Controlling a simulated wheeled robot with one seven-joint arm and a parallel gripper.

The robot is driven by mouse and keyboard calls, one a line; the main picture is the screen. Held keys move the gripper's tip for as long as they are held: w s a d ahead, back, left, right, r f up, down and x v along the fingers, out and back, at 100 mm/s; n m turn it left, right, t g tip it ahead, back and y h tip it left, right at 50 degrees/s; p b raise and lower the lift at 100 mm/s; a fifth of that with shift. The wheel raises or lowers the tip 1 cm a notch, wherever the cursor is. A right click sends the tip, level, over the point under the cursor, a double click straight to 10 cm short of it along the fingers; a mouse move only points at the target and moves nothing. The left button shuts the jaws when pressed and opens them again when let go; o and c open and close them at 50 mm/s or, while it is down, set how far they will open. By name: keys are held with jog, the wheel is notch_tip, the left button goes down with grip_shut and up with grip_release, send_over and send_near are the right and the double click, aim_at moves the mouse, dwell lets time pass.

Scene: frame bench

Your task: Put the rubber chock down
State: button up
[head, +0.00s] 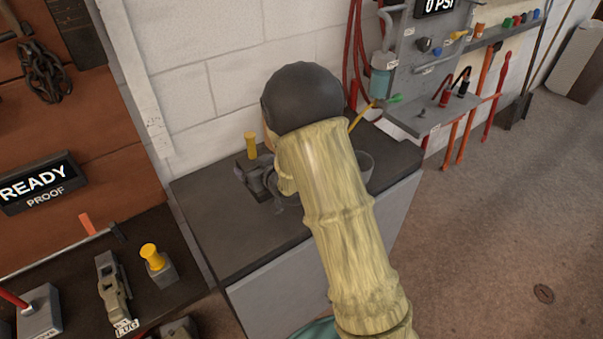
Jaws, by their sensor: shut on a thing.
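My arm reaches over the dark-topped grey bench (225,250) and hides most of what lies under its end. My gripper (276,200) shows only in part, as dark grey pieces low over the bench top, left of the arm. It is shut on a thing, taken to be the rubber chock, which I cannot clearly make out. A dark grey block (252,174) with a yellow knob (250,145) stands on the bench beside the gripper. I cannot tell whether the held thing touches the bench.
A round grey container (364,165) stands right of my arm, partly hidden. The bench's front left top is clear. A lower dark table (70,270) at left holds a yellow-knobbed block (158,266) and metal tools. A grey tool panel (425,70) hangs behind.

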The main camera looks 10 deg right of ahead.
jog(key=shift+w+f+p, duration=0.1)
jog(key=shift+f+p, duration=0.25)
jog(key=shift+f, duration=2.5)
jog(key=shift+f+p, duration=0.35)
jog(key=shift+f, duration=1.75)
jog(key=shift+f, duration=0.15)
jog(key=o, duration=1.4)
jog(key=shift+o, duration=0.2)
